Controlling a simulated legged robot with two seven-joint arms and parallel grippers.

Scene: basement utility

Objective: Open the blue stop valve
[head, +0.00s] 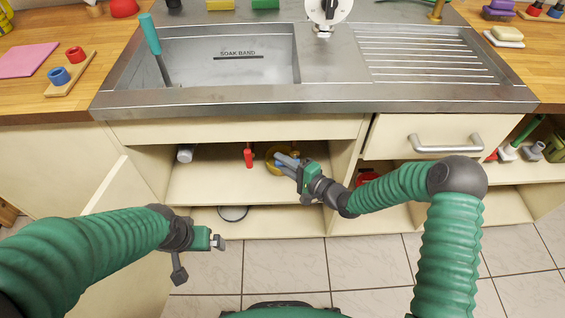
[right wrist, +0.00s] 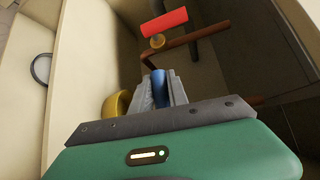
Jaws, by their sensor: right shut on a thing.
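The blue stop valve shows as a blue handle (right wrist: 158,88) between the fingers in the right wrist view, beside a copper pipe (right wrist: 190,40). Most of the valve is hidden by the fingers. My right gripper (head: 283,159) reaches into the open cabinet under the sink and is shut on the blue handle; its fingers also show in the right wrist view (right wrist: 160,90). My left gripper (head: 220,243) hangs in front of the cabinet, apart from everything; its finger gap is too small to read.
A red handle (head: 248,155) is left of my right gripper, and a yellow ring-shaped thing (right wrist: 115,105) is close beside the fingers. A white bottle (head: 186,153) lies at the cabinet's left. The cabinet door (head: 118,190) stands open at left. The sink counter (head: 330,95) overhangs the cabinet.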

